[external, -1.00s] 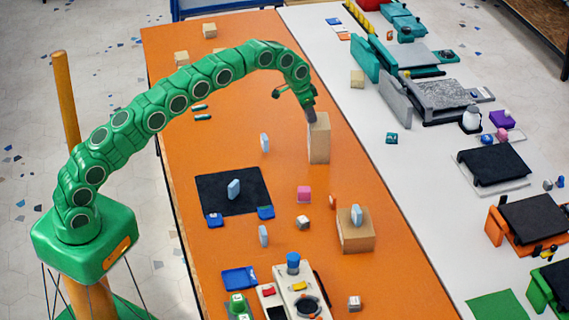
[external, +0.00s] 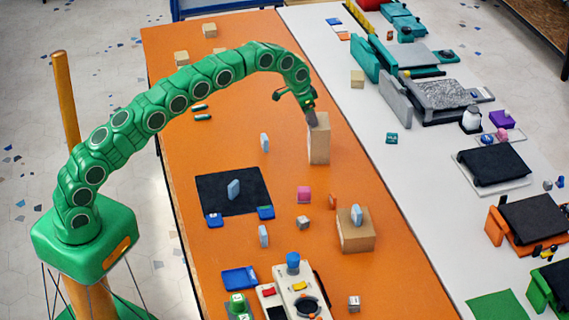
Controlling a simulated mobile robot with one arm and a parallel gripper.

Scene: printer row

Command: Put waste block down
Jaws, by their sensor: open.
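My gripper (external: 311,116) is open at the end of my green arm. Its tip is at the top left of a tall tan block (external: 320,145), which stands upright on the orange table (external: 225,125). I cannot tell whether the fingers touch the block. No block is marked as waste, so which one is the waste block is not clear; the tall tan block is the one at my gripper. The far finger is too small to make out.
A pale blue piece (external: 265,142) stands left of the tall block. Another stands on a black mat (external: 212,182), and one on a tan box (external: 350,240).

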